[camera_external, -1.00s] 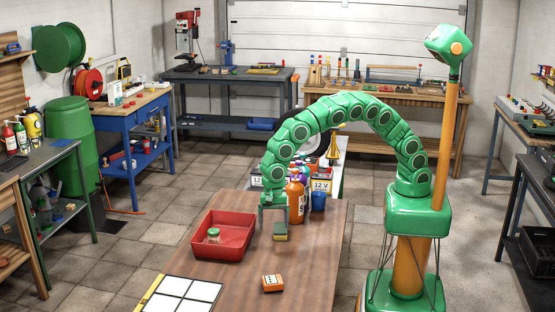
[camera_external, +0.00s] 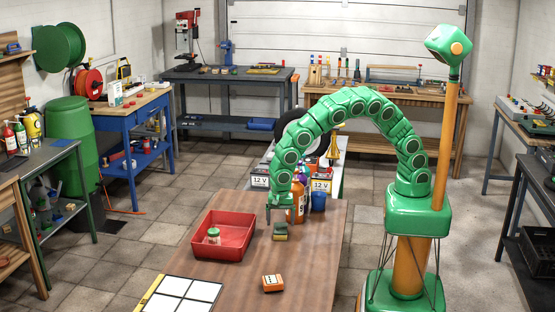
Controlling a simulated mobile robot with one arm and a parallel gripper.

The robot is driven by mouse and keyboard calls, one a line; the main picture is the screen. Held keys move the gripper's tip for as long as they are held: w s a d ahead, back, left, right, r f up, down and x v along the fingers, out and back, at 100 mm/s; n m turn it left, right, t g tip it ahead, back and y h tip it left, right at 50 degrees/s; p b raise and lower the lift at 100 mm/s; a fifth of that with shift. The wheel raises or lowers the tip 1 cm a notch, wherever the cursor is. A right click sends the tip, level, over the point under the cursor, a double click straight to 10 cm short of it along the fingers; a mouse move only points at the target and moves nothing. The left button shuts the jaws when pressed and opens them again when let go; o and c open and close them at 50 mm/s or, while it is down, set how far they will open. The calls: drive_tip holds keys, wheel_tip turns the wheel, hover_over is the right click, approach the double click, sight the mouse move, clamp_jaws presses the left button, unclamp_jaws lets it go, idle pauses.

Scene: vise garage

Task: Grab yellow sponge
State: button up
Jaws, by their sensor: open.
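A small yellow sponge with a dark green layer (camera_external: 280,232) lies on the brown wooden table (camera_external: 300,262), to the right of the red tray. My gripper (camera_external: 278,213) is open, pointing down, just behind and above the sponge in this view. Its fingers are small here, and I cannot tell the exact gap to the sponge. Nothing shows between the fingers.
An orange bottle (camera_external: 299,205) and a blue cup (camera_external: 318,201) stand close to the right of my gripper. A red tray (camera_external: 246,222) holding a jar (camera_external: 213,236) is at left. An orange box (camera_external: 273,283) and a white panelled board (camera_external: 180,296) lie in front.

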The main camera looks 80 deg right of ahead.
sight(280, 228)
drive_tip(key=shift+f, duration=1.6)
drive_tip(key=shift+c, duration=0.3)
drive_tip(key=c, duration=1.1)
